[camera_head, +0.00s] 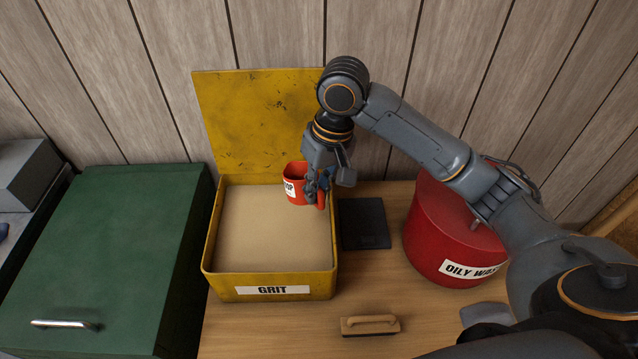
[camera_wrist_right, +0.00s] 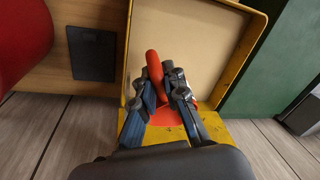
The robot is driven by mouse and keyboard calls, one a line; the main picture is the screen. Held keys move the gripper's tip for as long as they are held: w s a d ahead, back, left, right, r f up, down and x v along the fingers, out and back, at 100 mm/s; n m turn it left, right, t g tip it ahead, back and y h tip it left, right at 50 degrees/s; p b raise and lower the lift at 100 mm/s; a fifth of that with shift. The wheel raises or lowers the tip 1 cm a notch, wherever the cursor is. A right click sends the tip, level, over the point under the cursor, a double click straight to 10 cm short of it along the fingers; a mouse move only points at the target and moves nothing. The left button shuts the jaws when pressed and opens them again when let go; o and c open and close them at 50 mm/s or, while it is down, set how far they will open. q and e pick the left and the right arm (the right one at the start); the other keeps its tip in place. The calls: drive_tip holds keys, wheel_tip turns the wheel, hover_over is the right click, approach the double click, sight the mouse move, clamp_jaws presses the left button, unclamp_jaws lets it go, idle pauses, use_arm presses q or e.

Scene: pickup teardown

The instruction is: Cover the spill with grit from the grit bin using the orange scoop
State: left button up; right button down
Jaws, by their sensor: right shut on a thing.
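The yellow grit bin (camera_head: 272,278), labelled GRIT, stands on the wooden bench with its lid (camera_head: 255,120) raised at the back. Pale grit (camera_head: 275,228) fills it with a smooth, level surface. My right gripper (camera_head: 317,187) is shut on the orange scoop (camera_head: 297,181) at the bin's back right corner. In the right wrist view the scoop's handle (camera_wrist_right: 154,66) shows between the fingers (camera_wrist_right: 162,85). The inside of the scoop is hidden, so I cannot tell whether it holds grit. The spill and my left gripper are not in view.
A red OILY WASTE can (camera_head: 440,240) stands right of the bin, under my right arm. A dark flat plate (camera_head: 364,223) lies between them. A wooden-backed brush (camera_head: 370,325) lies at the front. A green cabinet (camera_head: 100,250) adjoins the left. A plank wall (camera_head: 100,80) closes the back.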

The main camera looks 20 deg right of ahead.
sight(303, 189)
drive_tip(key=shift+w+a+r+p, duration=0.2)
drive_tip(key=shift+a+p, duration=0.1)
drive_tip(key=shift+w+a+n+g+p, duration=0.2)
drive_tip(key=shift+w+n+g+p, duration=0.1)
drive_tip(key=shift+n+p, duration=0.4)
drive_tip(key=n+p, duration=0.3)
drive_tip(key=p, duration=0.1)
drive_tip(key=w+r+n+g+h+p, duration=0.1)
drive_tip(key=n+p, duration=0.2)
drive_tip(key=p, duration=0.1)
drive_tip(key=a+n+p, duration=0.1)
drive_tip(key=n+p, duration=0.2)
drive_tip(key=p, duration=0.2)
drive_tip(key=shift+w+a+r+g+h, duration=0.1)
drive_tip(key=shift+w+r+g+h, duration=0.05)
drive_tip(key=shift+w+g+h, duration=0.2)
drive_tip(key=shift+n+h+p, duration=0.25)
drive_tip(key=shift+n+p, duration=0.2)
drive_tip(key=shift+n, duration=0.05)
drive_tip(key=shift+f+b, duration=0.45)
drive_tip(key=shift+f, duration=0.1)
drive_tip(key=shift+f+b, duration=6.35)
drive_tip(key=shift+f, duration=1.7)
drive_tip(key=shift+r, duration=0.1)
